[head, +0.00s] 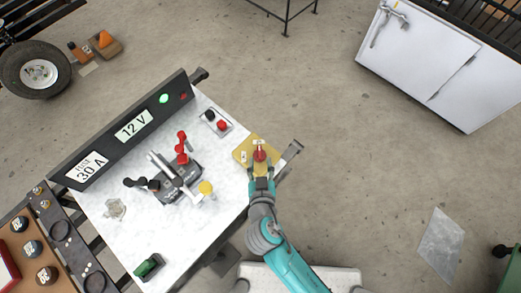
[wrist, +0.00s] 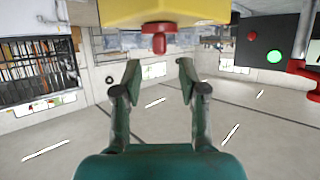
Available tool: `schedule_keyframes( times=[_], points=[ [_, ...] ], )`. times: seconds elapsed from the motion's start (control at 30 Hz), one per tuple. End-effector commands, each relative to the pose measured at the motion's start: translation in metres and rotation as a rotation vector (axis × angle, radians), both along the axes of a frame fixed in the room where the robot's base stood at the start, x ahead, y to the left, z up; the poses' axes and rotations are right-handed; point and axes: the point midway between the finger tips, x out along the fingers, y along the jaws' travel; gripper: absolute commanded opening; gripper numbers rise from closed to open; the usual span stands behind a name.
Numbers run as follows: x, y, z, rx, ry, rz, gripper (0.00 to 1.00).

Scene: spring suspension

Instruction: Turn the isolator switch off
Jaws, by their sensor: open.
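The isolator switch is a yellow box (head: 243,155) with a red knob (head: 260,156), at the right end of the white bench top. In the wrist view the yellow box (wrist: 120,12) fills the top centre, and its red knob (wrist: 158,42) points toward my gripper. My gripper (head: 261,172) is at the near side of the knob in the head view. In the wrist view my gripper (wrist: 155,72) is open, its two fingers apart with nothing between them. The knob lies just beyond the fingertips, roughly centred between them. I cannot tell whether a finger touches it.
The bench panel shows a green lamp (head: 164,98) and a "12 V" label (head: 134,125). A small box with black and red terminals (head: 222,125) stands left of the switch.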

Motion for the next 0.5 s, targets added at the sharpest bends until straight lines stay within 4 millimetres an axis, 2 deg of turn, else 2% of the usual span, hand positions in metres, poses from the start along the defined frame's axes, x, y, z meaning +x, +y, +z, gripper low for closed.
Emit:
schedule_keyframes(
  times=[0.03,0.2,0.5],
  points=[
    [0.010,0.000,-0.003,0.000,-0.001,-0.005,0.42],
    [0.035,0.003,-0.014,-0.001,-0.001,-0.002,0.42],
    [0.054,0.006,-0.022,-0.001,0.000,-0.001,0.42]
  ],
)
